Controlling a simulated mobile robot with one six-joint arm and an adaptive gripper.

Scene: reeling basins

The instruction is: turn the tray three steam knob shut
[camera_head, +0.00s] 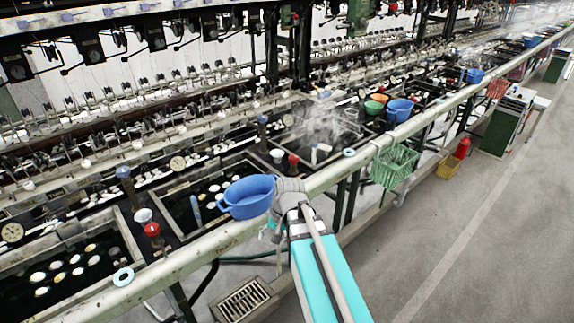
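A row of dark water basins runs along the machine. Steam rises over the third basin from the left (322,128), which I take as tray three. Red knobs stand on the dividers beside the basins, one at the left (152,229) and one near the steaming basin (293,158). I cannot tell which one is the tray three steam knob or how far it is turned. My teal arm reaches up from the bottom to a grey joint (290,190) by the front rail. My gripper's fingers cannot be made out; no contact with a knob shows.
A long pale rail (210,243) runs in front of the basins. A blue bowl (248,196) sits at it, just left of my arm. The grey floor at right is open; a floor grate (244,300) lies below.

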